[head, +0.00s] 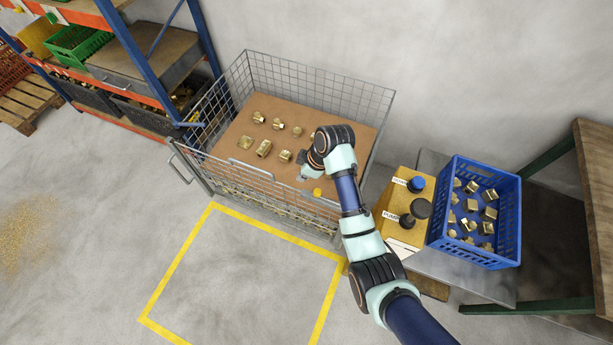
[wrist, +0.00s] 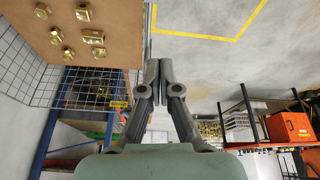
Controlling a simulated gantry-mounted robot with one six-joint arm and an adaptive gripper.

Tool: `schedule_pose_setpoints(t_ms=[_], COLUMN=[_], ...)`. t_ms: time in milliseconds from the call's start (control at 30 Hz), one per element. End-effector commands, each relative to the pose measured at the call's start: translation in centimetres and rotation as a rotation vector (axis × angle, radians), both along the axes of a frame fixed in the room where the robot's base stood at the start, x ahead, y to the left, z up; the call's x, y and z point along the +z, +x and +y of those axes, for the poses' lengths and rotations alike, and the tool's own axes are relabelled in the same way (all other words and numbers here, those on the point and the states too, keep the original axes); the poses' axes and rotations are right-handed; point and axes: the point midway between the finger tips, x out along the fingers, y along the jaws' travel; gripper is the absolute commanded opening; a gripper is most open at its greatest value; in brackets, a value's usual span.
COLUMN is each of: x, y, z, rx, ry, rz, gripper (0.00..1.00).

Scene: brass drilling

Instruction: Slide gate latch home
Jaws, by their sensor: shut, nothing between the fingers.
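A wire mesh crate (head: 384,112) stands against the wall in the head view. Its front gate (head: 240,185) is a mesh panel facing the yellow floor outline. A small yellow knob (head: 317,192) shows at the gate's right part, just below my gripper (head: 307,177); I cannot tell whether it is the latch or how far any bolt is slid. My gripper is over the crate's front right, its fingers mostly hidden by my wrist. In the wrist view, my gripper (wrist: 160,66) is shut, with nothing between its fingers. The crate's mesh (wrist: 78,90) shows to its left.
Brass fittings (head: 264,148) lie on a brown board (head: 235,135) inside the crate. To the right are a button box (head: 397,238) and a blue basket (head: 438,215) of fittings. A shelf rack (head: 152,75) stands at left. The yellow-outlined floor (head: 245,285) is clear.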

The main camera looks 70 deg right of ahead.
Motion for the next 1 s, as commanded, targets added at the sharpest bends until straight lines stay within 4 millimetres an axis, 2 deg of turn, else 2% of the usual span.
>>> schedule_pose_setpoints(t_ms=[33,133,533,667,1000], x=[0.6,0.3,-0.7,-2.6,-9.7], y=[-0.9,-1.7,-1.5,-0.9,1.7], z=[-0.7,-1.3,-1.2,-1.1,-0.8], rx=[0.0,0.008,0.009,0.009,0.009], ry=[0.014,0.026,0.028,0.03,0.028], rz=[0.007,0.013,0.015,0.016,0.015], gripper=[0.0,0.0,0.0,0.0,0.0])
